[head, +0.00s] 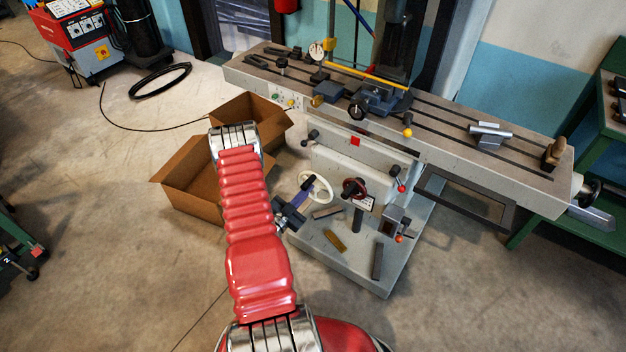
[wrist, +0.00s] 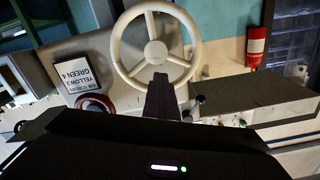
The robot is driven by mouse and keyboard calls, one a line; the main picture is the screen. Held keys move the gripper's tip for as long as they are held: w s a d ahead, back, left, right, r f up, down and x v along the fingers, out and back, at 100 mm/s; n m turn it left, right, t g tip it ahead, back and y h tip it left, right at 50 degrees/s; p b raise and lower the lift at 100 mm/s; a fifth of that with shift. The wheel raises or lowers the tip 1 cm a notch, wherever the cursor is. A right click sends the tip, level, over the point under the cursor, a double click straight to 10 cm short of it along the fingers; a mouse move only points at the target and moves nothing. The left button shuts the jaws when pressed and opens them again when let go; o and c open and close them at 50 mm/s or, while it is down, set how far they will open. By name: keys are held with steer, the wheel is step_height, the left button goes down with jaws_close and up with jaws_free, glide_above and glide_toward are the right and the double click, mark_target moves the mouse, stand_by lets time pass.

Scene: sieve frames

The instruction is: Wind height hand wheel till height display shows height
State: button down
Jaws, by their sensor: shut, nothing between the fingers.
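A white three-spoked hand wheel (wrist: 156,50) stands upright in the wrist view. It also shows low on the machine's front in the head view (head: 329,187). My gripper (wrist: 161,82) is shut and empty, its dark fingers overlapping the wheel's lower rim in the picture. I cannot tell whether they touch it. In the head view my gripper (head: 301,197) is beside the wheel's lower left. A smaller dark red wheel (head: 351,186) sits right of it. Which wheel sets the height is not marked legibly. No readable height display shows.
The grey machine table (head: 457,132) extends above the wheels. A white card (wrist: 84,74) reads "YELLOW 2 GREEN 4" under a smaller line. Open cardboard boxes (head: 190,178) stand left of the machine. Loose bars lie on its base (head: 372,282). A red lever knob (head: 402,188) projects right of the wheels.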

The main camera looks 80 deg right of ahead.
mark_target(321, 188)
steer(key=shift+s, duration=0.1)
stand_by(0.6)
steer(key=shift+s+a+f+m, duration=0.1)
steer(key=shift+s+m, duration=0.1)
steer(key=shift+m, duration=0.6)
steer(key=shift+s+a+m, duration=0.1)
steer(key=shift+s+m, duration=0.15)
steer(key=shift+m, duration=0.55)
steer(key=shift+s+a+f+m, duration=0.1)
steer(key=shift+s+m, duration=0.1)
steer(key=shift+m, duration=0.6)
steer(key=shift+s+a+f+m, duration=0.1)
steer(key=shift+s+f+m, duration=0.1)
steer(key=shift+m, duration=0.6)
steer(key=shift+s+a+f+m, duration=0.1)
steer(key=shift+s+m, duration=0.05)
steer(key=shift+m, duration=0.65)
steer(key=shift+s+a+f+m, duration=0.1)
steer(key=shift+s+m, duration=0.1)
steer(key=shift+m, duration=0.6)
steer(key=c, duration=2.5)
jaws_free()
steer(key=shift+c, duration=0.2)
steer(key=o, duration=0.9)
steer(key=shift+c, duration=0.2)
